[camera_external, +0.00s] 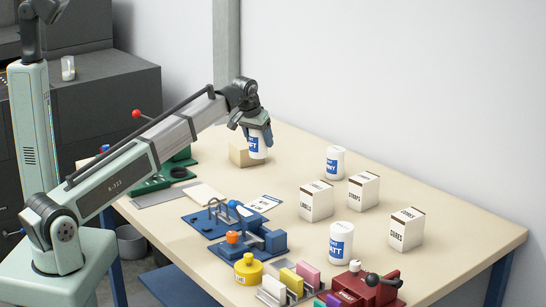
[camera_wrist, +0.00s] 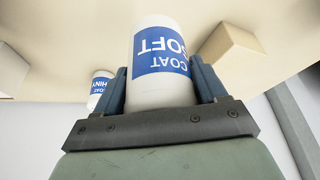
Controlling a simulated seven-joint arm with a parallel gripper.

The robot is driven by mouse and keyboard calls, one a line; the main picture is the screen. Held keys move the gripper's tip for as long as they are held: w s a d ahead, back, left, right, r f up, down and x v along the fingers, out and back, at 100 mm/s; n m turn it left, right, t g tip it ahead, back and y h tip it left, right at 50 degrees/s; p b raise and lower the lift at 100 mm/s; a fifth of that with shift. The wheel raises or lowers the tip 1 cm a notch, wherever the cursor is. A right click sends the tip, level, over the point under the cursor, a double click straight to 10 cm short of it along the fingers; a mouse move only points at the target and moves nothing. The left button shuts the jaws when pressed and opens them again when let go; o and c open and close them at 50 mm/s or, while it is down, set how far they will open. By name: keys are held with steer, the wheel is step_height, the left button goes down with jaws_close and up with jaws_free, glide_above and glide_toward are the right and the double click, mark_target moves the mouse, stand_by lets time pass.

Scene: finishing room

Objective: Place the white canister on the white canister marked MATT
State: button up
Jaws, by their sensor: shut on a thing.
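My gripper (camera_external: 257,124) is shut on a white canister (camera_external: 257,148) with a blue label. In the wrist view this canister (camera_wrist: 160,88) sits between the two fingers, and its label reads SOFT COAT. It is roughly upright over the back of the table, in front of a tan block. The white canister marked MATT (camera_external: 341,244) stands upright on the table nearer the front right, well apart from my gripper, with nothing on top. A third white canister (camera_external: 335,163) stands at the back; its label ends in HINY in the wrist view (camera_wrist: 100,88).
White cartons marked STRAPS (camera_external: 363,191), CORKS (camera_external: 406,230) and one more (camera_external: 316,201) stand near the MATT canister. Blue fixtures (camera_external: 238,225), a yellow pot (camera_external: 248,269), coloured blocks and a red device (camera_external: 365,287) crowd the front. The tan block (camera_external: 240,152) lies beside the held canister.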

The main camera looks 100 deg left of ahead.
steer(key=w+d+r+m+t+h, duration=0.1)
steer(key=w+d+r+m, duration=0.15)
steer(key=w+d, duration=0.95)
steer(key=w+d+r+m+t, duration=0.1)
steer(key=w+d+r+m, duration=0.15)
steer(key=w+d, duration=1)
steer(key=w+d+r+m, duration=0.1)
steer(key=w+d+r, duration=0.15)
steer(key=d, duration=0.55)
steer(key=w+d+r+m, duration=0.15)
steer(key=w+d, duration=0.25)
steer(key=d, duration=0.5)
steer(key=h, duration=0.1)
glide_above(344, 226)
steer(key=shift+d+f, duration=0.1)
steer(key=shift+f, duration=4)
steer(key=shift+f, duration=0.15)
steer(key=o, duration=1.3)
